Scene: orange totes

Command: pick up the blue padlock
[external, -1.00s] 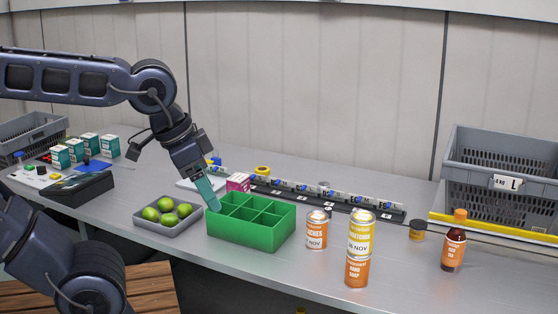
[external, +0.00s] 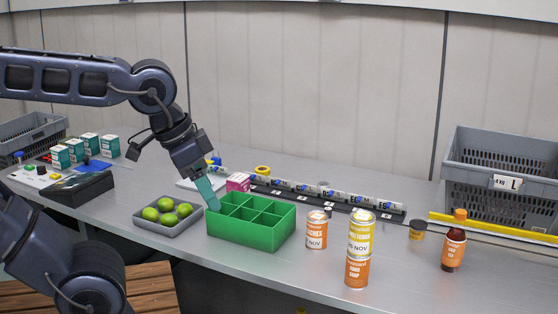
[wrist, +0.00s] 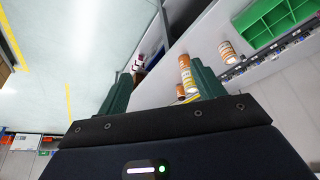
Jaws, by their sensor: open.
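I cannot make out a blue padlock for certain. In the external view a small blue item (external: 214,161) shows behind my gripper, near a white flat thing; it is too small to identify. My gripper (external: 213,207) points down at the left end of the green divided box (external: 245,236), beside the grey tray of limes (external: 168,230). In the wrist view the two green fingers of my gripper (wrist: 160,82) stand apart with nothing held between them. That view shows the floor, cans (wrist: 187,75) and the green box (wrist: 270,22), but no padlock.
Orange and yellow cans (external: 358,262) and a brown bottle (external: 453,250) stand to the right. A long dark rack (external: 330,203) with several labelled tubes lies behind the box. A grey crate (external: 500,160) stands at the right; teal-and-white boxes (external: 90,147) stand at the left.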

